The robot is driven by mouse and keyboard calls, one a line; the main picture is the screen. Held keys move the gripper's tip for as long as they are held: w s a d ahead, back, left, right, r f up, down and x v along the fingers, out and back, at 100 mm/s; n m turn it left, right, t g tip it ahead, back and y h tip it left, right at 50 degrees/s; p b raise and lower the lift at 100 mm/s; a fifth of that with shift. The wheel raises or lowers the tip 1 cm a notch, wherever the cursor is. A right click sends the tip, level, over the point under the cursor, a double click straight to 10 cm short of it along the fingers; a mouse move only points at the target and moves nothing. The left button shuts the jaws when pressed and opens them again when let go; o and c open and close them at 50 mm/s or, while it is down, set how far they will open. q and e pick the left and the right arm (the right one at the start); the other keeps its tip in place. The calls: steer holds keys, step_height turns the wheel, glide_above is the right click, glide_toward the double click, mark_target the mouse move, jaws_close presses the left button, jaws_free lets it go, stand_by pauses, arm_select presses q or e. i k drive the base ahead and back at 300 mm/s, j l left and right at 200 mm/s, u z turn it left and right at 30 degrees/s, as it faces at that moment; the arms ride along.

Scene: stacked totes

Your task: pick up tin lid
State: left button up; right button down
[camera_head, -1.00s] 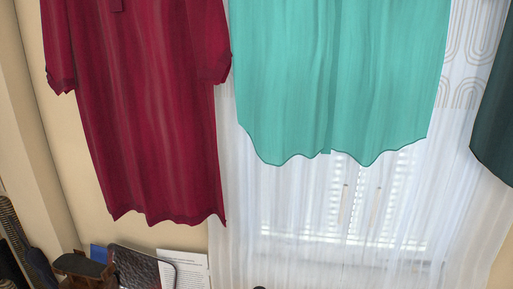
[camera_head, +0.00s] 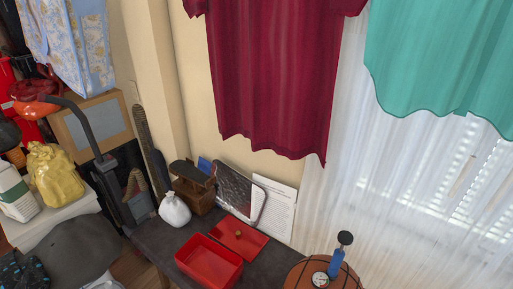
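A red lid (camera_head: 239,238) with a small brown knob lies flat on the dark table, just behind an open red tin (camera_head: 208,263). I take this red lid to be the tin lid. The lid and tin are close together; I cannot tell whether they touch. Neither of my grippers shows in the head view.
A white pouch (camera_head: 174,210) stands left of the tin. A brown wooden object (camera_head: 194,190), a dark tray (camera_head: 236,194) and a printed sheet (camera_head: 279,212) stand behind the lid. A basketball (camera_head: 298,275) with a blue-handled pump (camera_head: 337,262) is at right.

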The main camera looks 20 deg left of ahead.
mark_target(246, 242)
steer(key=k+u, duration=0.1)
steer(key=u, duration=0.25)
steer(key=k+l+u, duration=0.1)
steer(key=u, duration=0.25)
steer(key=k+u, duration=0.15)
steer(key=u, duration=0.25)
